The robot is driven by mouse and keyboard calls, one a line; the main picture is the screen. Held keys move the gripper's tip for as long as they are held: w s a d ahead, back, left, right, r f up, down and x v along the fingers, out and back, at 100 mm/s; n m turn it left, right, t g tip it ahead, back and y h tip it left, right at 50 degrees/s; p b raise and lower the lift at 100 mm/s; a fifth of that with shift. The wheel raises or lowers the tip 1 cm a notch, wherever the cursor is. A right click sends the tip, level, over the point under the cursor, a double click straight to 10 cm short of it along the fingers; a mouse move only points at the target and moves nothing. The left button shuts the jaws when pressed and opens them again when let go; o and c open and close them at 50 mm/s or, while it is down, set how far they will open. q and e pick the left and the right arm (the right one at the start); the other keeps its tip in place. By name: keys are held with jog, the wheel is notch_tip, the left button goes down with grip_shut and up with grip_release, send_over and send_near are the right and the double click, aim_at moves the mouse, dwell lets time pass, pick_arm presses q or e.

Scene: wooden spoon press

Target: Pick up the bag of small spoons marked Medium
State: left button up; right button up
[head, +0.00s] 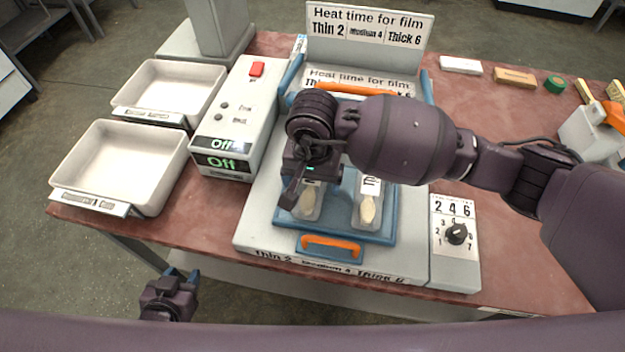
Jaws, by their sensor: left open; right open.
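Two clear bags with small wooden spoons lie in the blue tray (388,238) of the press. The left bag (308,207) is partly under my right gripper (298,192). The right bag (368,210) lies to its right, with a white label partly covered by my arm. I cannot read which bag is marked Medium. My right gripper is open and points down at the left bag; I cannot tell whether it touches it. My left gripper (182,274) is open and empty, in front of the table's front edge, low at the left.
The heat-time sign (368,30) stands behind the press. A control box (232,120) reading Off and two empty white trays (118,165) (172,88) are at the left. A dial panel (455,235) is at the right. A spray bottle (590,130) stands far right.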

jog(key=shift+c, duration=0.3)
jog(key=c, duration=0.9)
jog(key=shift+r, duration=0.1)
jog(key=shift+c, duration=0.2)
